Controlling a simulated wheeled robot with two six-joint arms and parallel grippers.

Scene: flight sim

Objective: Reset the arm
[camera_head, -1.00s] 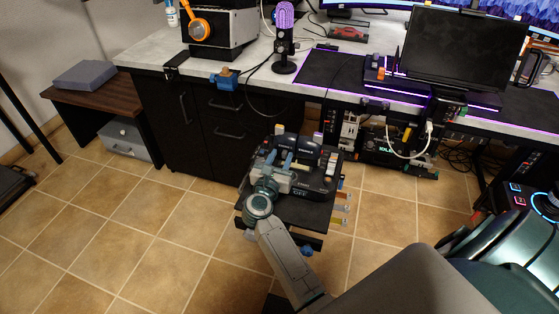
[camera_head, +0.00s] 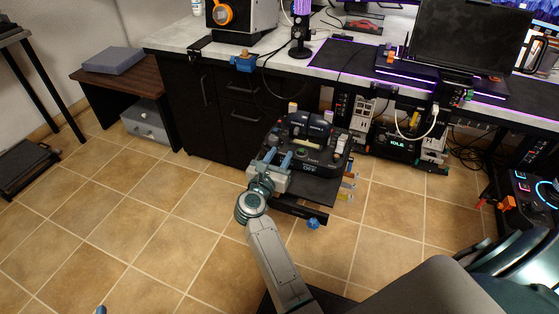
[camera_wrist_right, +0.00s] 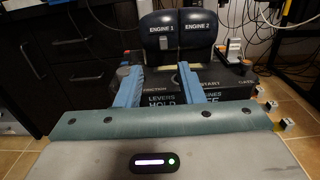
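The throttle console (camera_head: 322,185) is a dark unit on a stand, with two black levers (camera_head: 309,125) marked ENGINE 1 and ENGINE 2. The levers (camera_wrist_right: 178,38) stand side by side, upright, in the right wrist view. My right gripper (camera_head: 277,160) is at the console's near left side, its blue fingers pointing toward the levers. In the wrist view the fingers (camera_wrist_right: 158,84) are spread with nothing between them, in front of the levers and apart from them. A small blue tip (camera_head: 100,310) at the bottom edge may be my left gripper; too little shows to tell its state.
A desk (camera_head: 350,63) with black drawers (camera_head: 240,115) stands behind the console. A grey chair (camera_head: 425,275) is close at the lower right. A low wooden table (camera_head: 120,76) is at the left. The tiled floor (camera_head: 130,215) left of my right arm is clear.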

